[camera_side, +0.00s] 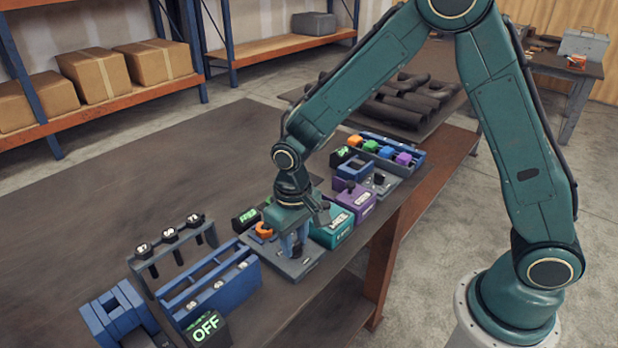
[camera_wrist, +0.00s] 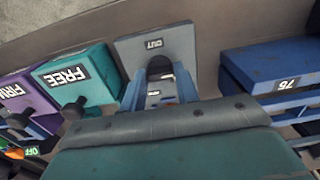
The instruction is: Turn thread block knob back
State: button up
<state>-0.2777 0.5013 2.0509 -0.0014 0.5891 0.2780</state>
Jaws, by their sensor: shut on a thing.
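My gripper (camera_side: 293,246) points down over a grey plate-like block (camera_side: 305,268) near the table's front edge. In the wrist view, this block's grey face (camera_wrist: 182,42) carries a small label that seems to read OUT. The blue fingers (camera_wrist: 154,95) reach to a dark rounded part (camera_wrist: 159,68) at the block, which looks like the thread block knob. My gripper is shut on it.
A teal FREE block (camera_side: 333,229) and purple FIRM block (camera_side: 356,198) stand close to the right. An orange ring (camera_side: 264,230) is just left. A blue rack (camera_side: 220,284), a tool stand (camera_side: 172,248) and an OFF display (camera_side: 207,327) are further left.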

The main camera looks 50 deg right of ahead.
aim_at(295, 243)
jog(key=shift+n, duration=0.5)
jog(key=n, duration=0.4)
jog(key=shift+r+n, duration=0.1)
jog(key=shift+n, duration=2.3)
jog(key=shift+w, duration=0.1)
jog(key=o, duration=1)
notch_tip(295, 243, up, 14)
jog(key=shift+f, duration=0.1)
